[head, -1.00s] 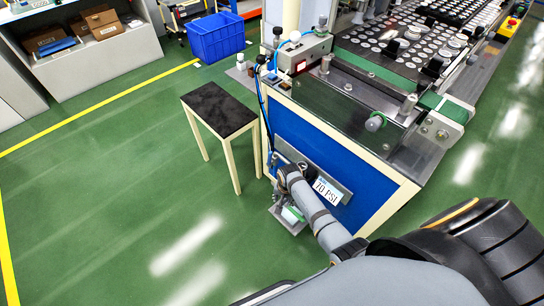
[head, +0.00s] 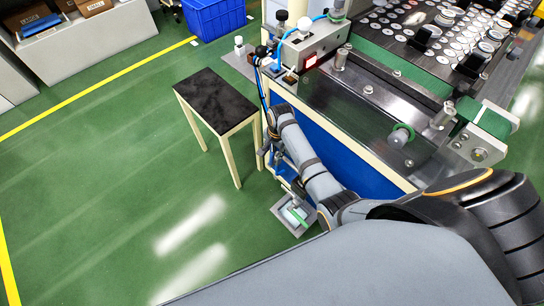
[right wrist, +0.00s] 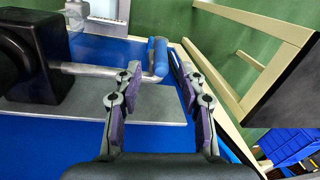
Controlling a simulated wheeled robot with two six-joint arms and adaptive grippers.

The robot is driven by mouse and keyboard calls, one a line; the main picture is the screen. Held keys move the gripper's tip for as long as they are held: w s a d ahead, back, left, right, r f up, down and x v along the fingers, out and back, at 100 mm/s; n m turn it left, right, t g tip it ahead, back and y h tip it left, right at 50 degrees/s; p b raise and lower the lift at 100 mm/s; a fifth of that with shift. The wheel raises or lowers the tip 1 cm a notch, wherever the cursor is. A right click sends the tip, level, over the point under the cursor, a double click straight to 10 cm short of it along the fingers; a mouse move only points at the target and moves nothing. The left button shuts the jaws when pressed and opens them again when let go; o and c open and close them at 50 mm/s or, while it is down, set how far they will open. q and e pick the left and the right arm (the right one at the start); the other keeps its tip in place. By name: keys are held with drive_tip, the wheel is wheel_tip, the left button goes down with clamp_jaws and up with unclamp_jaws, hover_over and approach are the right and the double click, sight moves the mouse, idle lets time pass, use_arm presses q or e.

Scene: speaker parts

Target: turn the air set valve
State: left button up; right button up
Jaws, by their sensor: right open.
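In the right wrist view the air set valve shows as a black valve body (right wrist: 38,50) at the left. A bent metal rod leads from it to a blue handle grip (right wrist: 156,58). My right gripper (right wrist: 158,72) is open, with its two fingers on either side of the blue grip. I cannot tell whether either finger touches it. In the head view my right gripper (head: 272,152) is low beside the machine's blue side panel, and my own arm hides the valve. My left gripper is not in view.
A stool with a black top (head: 219,99) stands just left of the machine; its cream legs also show in the right wrist view (right wrist: 262,25). A blue crate (head: 212,17) is behind it. A grey plate (head: 280,210) with a light-green part is low below my wrist. Green floor at left is clear.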

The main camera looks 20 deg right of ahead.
hover_over(272, 165)
wheel_tip(272, 165, down, 4)
drive_tip(key=shift+f+b, duration=0.25)
drive_tip(key=shift+b, duration=0.2)
drive_tip(key=shift+f, duration=0.25)
drive_tip(key=shift+w+f, duration=0.1)
drive_tip(key=shift+c, duration=0.5)
drive_tip(key=c, duration=0.7)
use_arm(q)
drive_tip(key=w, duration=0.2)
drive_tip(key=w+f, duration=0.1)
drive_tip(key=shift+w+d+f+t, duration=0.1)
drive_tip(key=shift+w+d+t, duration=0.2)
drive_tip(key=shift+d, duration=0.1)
use_arm(e)
clamp_jaws()
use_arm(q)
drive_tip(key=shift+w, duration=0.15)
